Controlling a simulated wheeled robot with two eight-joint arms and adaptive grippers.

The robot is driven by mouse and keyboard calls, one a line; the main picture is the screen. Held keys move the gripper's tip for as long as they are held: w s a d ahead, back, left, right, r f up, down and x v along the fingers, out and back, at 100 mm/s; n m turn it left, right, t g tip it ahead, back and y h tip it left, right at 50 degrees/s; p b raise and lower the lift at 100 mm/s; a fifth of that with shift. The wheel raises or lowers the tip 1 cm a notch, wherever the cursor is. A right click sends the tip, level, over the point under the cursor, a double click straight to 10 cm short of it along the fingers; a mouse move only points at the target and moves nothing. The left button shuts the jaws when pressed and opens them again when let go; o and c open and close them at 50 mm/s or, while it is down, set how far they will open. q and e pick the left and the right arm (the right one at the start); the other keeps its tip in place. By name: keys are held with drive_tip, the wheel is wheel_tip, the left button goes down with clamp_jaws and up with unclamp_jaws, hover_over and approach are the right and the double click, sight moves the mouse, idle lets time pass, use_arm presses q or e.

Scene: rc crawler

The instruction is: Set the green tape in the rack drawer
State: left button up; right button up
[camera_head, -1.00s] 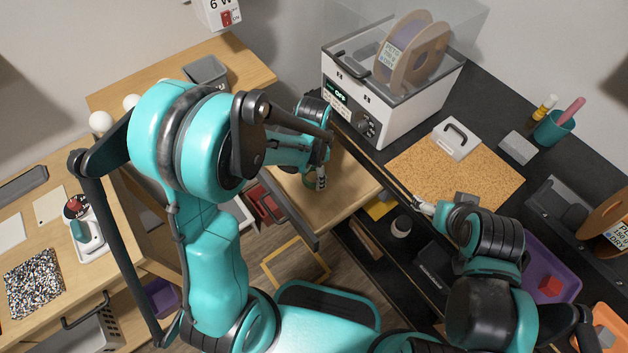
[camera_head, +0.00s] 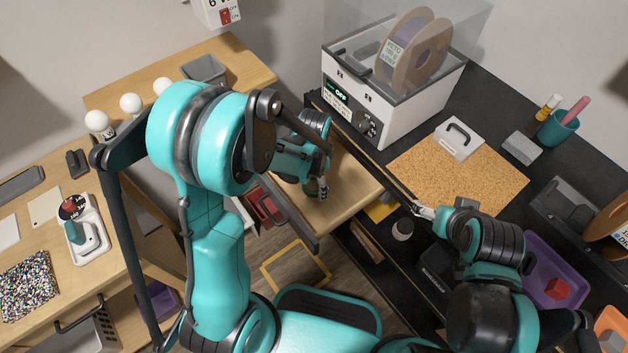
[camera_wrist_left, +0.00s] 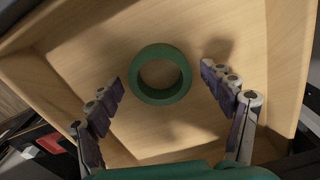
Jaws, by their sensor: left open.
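The green tape (camera_wrist_left: 160,98) is a ring lying flat on the pale wooden floor of the open drawer (camera_wrist_left: 225,140) in the left wrist view. My left gripper (camera_wrist_left: 172,88) is open above it, with one finger on each side and a gap between each finger and the tape. In the head view my left gripper (camera_head: 322,188) points down over the wooden drawer (camera_head: 345,195), and the tape is mostly hidden. My right gripper (camera_head: 424,211) is by the black rack's front edge; its fingers are too small to read.
A white filament dryer box (camera_head: 395,100) stands on the black rack top beside a cork mat (camera_head: 470,180). A red bin (camera_head: 264,205) and a yellow frame (camera_head: 296,265) are below left of the drawer. A wooden bench (camera_head: 40,250) with several items is at left.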

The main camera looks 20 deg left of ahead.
sight(314, 187)
use_arm(q)
drive_tip(key=shift+r, duration=0.1)
drive_tip(key=shift+r+p, duration=0.25)
drive_tip(key=shift+p, duration=0.05)
wheel_tip(314, 187, up, 11)
drive_tip(key=p, duration=0.4)
drive_tip(key=s+a+r+n+t, duration=0.4)
drive_tip(key=s+r+n+t, duration=0.3)
drive_tip(key=s+r+n, duration=0.2)
wheel_tip(314, 187, up, 2)
drive_tip(key=shift+s+a+r+n, duration=0.15)
drive_tip(key=shift+s+a+n, duration=0.25)
drive_tip(key=shift+s, duration=0.35)
drive_tip(key=shift+f+b, duration=0.45)
drive_tip(key=shift+f, duration=0.1)
